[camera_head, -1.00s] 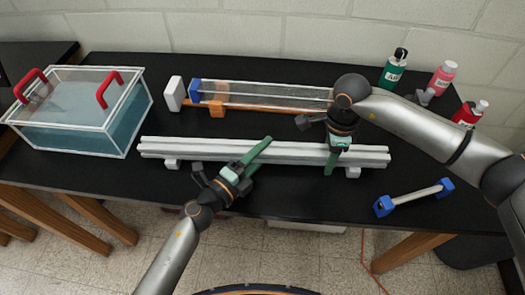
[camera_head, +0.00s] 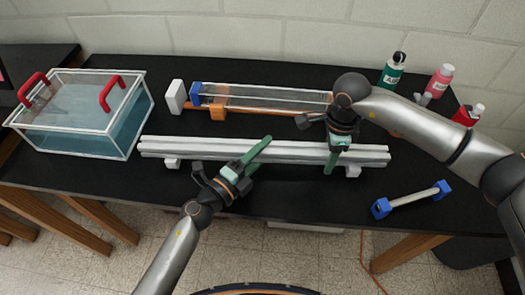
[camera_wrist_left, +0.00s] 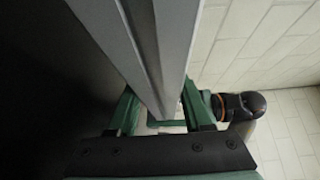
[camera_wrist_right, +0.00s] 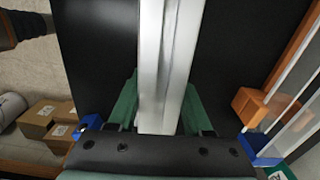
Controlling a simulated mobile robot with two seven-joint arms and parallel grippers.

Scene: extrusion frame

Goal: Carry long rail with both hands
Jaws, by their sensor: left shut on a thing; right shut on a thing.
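The long rail (camera_head: 200,149) is a pale grey grooved bar lying lengthwise across the middle of the black table, on small pale feet (camera_head: 172,163). My left gripper (camera_head: 255,155) is shut on it near the middle, from the front. The left wrist view shows the rail (camera_wrist_left: 150,50) between the green fingers. My right gripper (camera_head: 335,158) is shut on the rail towards its right end. The right wrist view shows the rail (camera_wrist_right: 165,60) between that gripper's fingers. Whether the rail is clear of its feet cannot be told.
A clear tank (camera_head: 75,135) with red handles stands at the left. A clear tube on an orange base (camera_head: 217,112) lies behind the rail. A blue-ended bar (camera_head: 412,200) lies front right. Green (camera_head: 394,70) and pink (camera_head: 441,80) bottles stand at the back right.

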